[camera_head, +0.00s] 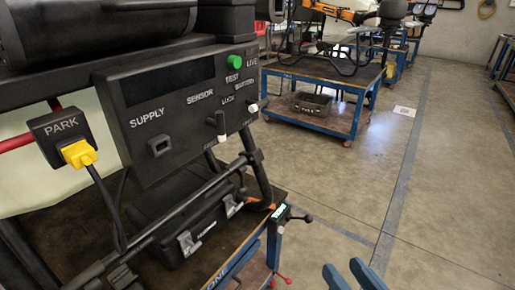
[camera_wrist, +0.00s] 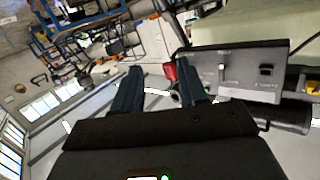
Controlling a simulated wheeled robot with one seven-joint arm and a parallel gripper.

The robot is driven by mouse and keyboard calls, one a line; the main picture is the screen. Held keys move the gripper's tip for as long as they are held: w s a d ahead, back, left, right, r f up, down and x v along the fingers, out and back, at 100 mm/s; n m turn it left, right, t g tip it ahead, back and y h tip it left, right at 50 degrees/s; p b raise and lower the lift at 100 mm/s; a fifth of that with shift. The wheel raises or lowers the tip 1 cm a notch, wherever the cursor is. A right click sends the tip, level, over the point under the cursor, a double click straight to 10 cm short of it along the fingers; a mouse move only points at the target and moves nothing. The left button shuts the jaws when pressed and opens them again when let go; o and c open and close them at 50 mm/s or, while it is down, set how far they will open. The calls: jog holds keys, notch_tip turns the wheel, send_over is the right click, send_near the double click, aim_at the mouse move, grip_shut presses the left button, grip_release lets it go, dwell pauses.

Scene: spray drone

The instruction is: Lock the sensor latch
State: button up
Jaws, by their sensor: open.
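The dark control panel (camera_head: 175,160) stands at the left in the head view. Below the words SENSOR and LOCK, a lever with a white tip (camera_head: 220,122) sticks out of it; I take this as the sensor latch. Its exact setting is hard to read. The panel (camera_wrist: 248,55) appears turned over in the wrist view, with a small white-tipped lever (camera_wrist: 222,73) on it. My gripper (camera_head: 350,273) is at the bottom edge of the head view, well right of the panel. Its two blue fingers (camera_wrist: 160,80) are apart, with nothing held between them.
A second white knob (camera_head: 252,106) and a green button (camera_head: 238,62) are on the panel. A yellow plug (camera_head: 79,153) with a cable sits in the PARK socket. A black case (camera_head: 190,225) and tube frame lie below. Open floor (camera_head: 360,190) lies to the right.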

jog(key=w+a+r+n+y+b, duration=0.2)
jog(key=w+a+r+n+y, duration=0.15)
jog(key=w+a+r, duration=0.55)
jog(key=n+g+y+b, duration=0.2)
jog(key=n+y, duration=0.1)
jog(key=y, duration=0.1)
send_near(223, 121)
jog(key=x, duration=0.8)
jog(key=shift+w+a+p, duration=0.15)
jog(key=shift+p, duration=0.2)
grip_shut()
